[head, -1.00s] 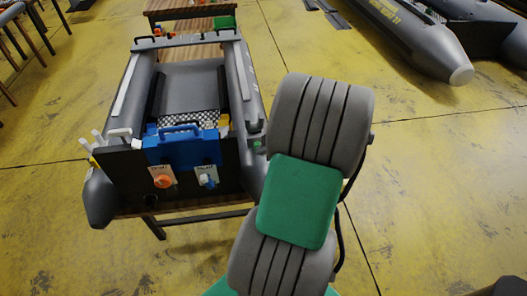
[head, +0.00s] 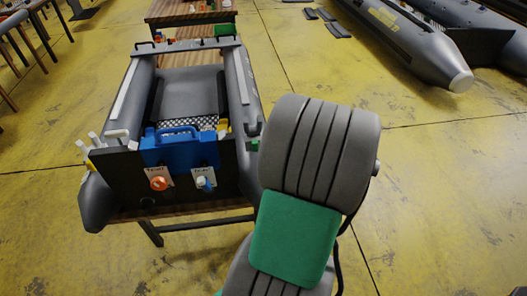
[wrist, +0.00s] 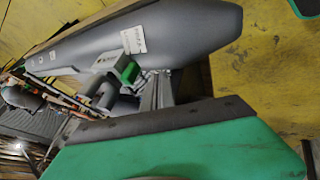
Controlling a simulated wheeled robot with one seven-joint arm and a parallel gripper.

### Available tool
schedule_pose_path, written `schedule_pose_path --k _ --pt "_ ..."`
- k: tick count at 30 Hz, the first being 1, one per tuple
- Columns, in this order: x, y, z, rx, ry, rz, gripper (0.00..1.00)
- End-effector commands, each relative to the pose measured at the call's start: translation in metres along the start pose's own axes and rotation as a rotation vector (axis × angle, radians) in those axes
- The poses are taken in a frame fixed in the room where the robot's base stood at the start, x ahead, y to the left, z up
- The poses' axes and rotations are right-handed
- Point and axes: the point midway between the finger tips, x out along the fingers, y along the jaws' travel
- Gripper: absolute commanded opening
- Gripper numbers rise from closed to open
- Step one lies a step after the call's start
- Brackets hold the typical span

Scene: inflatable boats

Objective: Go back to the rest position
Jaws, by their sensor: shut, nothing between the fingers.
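My arm stands folded in the right half of the head view, its grey ribbed links and green cover facing the camera. My gripper is hidden behind it there. In the wrist view a green panel with a dark edge, part of my arm, fills the bottom. Beyond that edge a pair of narrow silvery fingers, my gripper (wrist: 158,90), shows close together. They look shut and empty. The grey tube of an inflatable boat (wrist: 185,38) with a white label lies behind them.
The small grey boat (head: 240,85) rests on a wooden table (head: 215,222). Another grey boat (head: 415,45) lies at upper right. Yellow floor (head: 440,190) is open at right.

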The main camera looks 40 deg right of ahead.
Motion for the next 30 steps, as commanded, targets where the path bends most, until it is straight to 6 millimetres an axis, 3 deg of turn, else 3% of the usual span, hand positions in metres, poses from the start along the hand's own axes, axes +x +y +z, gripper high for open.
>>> schedule_pose_path --k 1,3,9,17,20,23,30 --pt "-0.019 0.005 0.002 -0.003 -0.008 0.014 0.00" --pt "-0.038 0.005 0.002 -0.001 -0.008 0.014 0.00" --pt "-0.079 0.004 0.002 0.000 -0.006 0.010 0.00" --pt "-0.089 0.003 0.001 0.056 -0.004 0.006 0.00" --pt "-0.088 0.000 0.001 0.253 -0.005 -0.007 0.00" --pt "-0.088 -0.010 0.015 0.564 -0.057 -0.032 0.00" --pt "-0.088 -0.066 0.062 1.282 -0.278 -0.053 0.00"
